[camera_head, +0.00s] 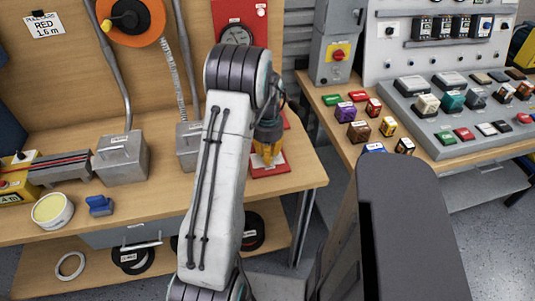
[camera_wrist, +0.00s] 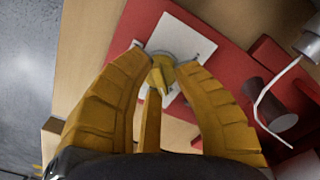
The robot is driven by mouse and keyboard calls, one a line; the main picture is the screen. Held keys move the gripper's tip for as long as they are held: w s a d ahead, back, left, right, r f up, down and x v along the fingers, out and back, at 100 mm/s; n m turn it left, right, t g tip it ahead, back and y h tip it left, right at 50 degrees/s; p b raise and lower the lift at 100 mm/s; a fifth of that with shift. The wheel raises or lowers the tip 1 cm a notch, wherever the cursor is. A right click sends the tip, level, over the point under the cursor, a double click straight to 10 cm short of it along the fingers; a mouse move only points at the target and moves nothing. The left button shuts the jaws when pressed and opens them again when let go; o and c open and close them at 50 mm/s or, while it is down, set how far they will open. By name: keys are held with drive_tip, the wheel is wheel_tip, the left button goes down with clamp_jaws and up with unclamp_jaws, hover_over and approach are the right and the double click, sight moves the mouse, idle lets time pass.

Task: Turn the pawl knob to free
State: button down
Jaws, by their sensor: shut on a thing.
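The pawl knob (camera_wrist: 158,76) is a small yellow knob with a narrow pointer-like bar, on a white plate (camera_wrist: 185,98) fixed to a red base (camera_wrist: 225,75). My gripper (camera_wrist: 161,66) has its yellow fingers closed on either side of the knob. In the head view my gripper (camera_head: 267,158) points down at the red base (camera_head: 275,168) near the bench's right end. There the knob is hidden behind the fingers. The plate's lettering is too small to read, so I cannot tell which marking the knob points at.
In the wrist view a dark cylinder (camera_wrist: 252,89) and a white cable (camera_wrist: 264,98) are beside the plate. A second table (camera_head: 385,158) with coloured blocks stands to the right.

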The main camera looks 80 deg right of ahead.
drive_tip(key=shift+f+n, duration=0.1)
drive_tip(key=shift+n, duration=0.2)
drive_tip(key=n+b, duration=0.1)
drive_tip(key=n, duration=0.2)
drive_tip(key=shift+n, duration=0.3)
drive_tip(key=n+b, duration=0.1)
drive_tip(key=n, duration=0.3)
drive_tip(key=shift+n, duration=0.3)
drive_tip(key=n, duration=0.4)
drive_tip(key=shift+a+n+b, duration=0.1)
drive_tip(key=shift+n+b, duration=0.2)
drive_tip(key=shift+b, duration=0.05)
drive_tip(key=shift+f+n, duration=0.1)
drive_tip(key=shift+n, duration=2.1)
drive_tip(key=c, duration=0.9)
unclamp_jaws()
